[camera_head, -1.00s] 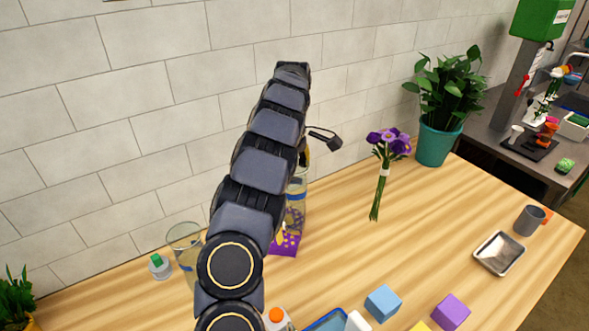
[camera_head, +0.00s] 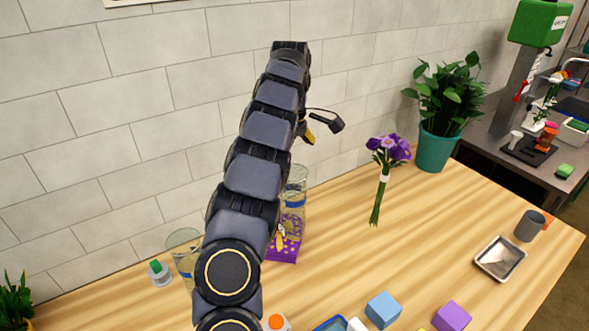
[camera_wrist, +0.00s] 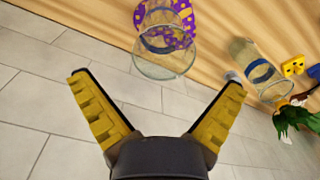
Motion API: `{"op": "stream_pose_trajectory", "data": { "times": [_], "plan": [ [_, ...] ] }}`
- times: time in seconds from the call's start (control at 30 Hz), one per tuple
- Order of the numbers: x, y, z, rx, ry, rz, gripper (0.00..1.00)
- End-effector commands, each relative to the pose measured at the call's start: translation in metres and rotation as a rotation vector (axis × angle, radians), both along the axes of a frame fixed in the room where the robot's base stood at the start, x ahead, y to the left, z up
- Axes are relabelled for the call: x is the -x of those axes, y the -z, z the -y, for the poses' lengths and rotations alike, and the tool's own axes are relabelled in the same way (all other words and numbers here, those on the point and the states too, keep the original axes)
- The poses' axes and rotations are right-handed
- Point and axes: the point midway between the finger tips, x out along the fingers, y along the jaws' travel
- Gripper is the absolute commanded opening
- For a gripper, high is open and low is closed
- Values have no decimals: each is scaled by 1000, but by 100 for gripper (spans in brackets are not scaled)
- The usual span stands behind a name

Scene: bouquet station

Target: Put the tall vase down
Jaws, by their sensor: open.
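The tall vase (camera_head: 297,190), clear glass with a blue band, stands upright on a purple mat with yellow dots (camera_head: 284,252). My arm hides its left side in the head view. In the wrist view the vase (camera_wrist: 163,62) shows from above, rim towards me, with the dotted mat (camera_wrist: 205,20) beyond its base. My gripper (camera_wrist: 157,82) is open and empty, its yellow fingers spread wide apart. It is above the vase and clear of it; one yellow finger shows past my arm in the head view.
A second glass vessel with a blue band (camera_head: 183,240) stands left of my arm, near a small green-topped container (camera_head: 159,273). A metal tray (camera_head: 499,258) and blocks lie front right. The tiled wall is close behind.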

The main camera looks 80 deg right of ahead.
Motion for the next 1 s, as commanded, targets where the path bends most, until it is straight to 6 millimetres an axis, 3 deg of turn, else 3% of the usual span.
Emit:
{"op": "stream_pose_trajectory", "data": {
  "times": [0.2,0.53,0.67,0.77,0.83,0.9,1.0],
  "plan": [
    [1,-17,1,0,2,1,100],
    [0,-21,0,-1,0,2,100],
    [-25,-26,-11,-10,-36,16,100],
    [-72,-38,-38,-21,-102,45,100],
    [-113,-49,-71,-38,-163,63,100],
    [-150,-61,-113,-56,-225,77,100],
    [-188,-73,-179,-79,-305,75,100]
  ]
}}
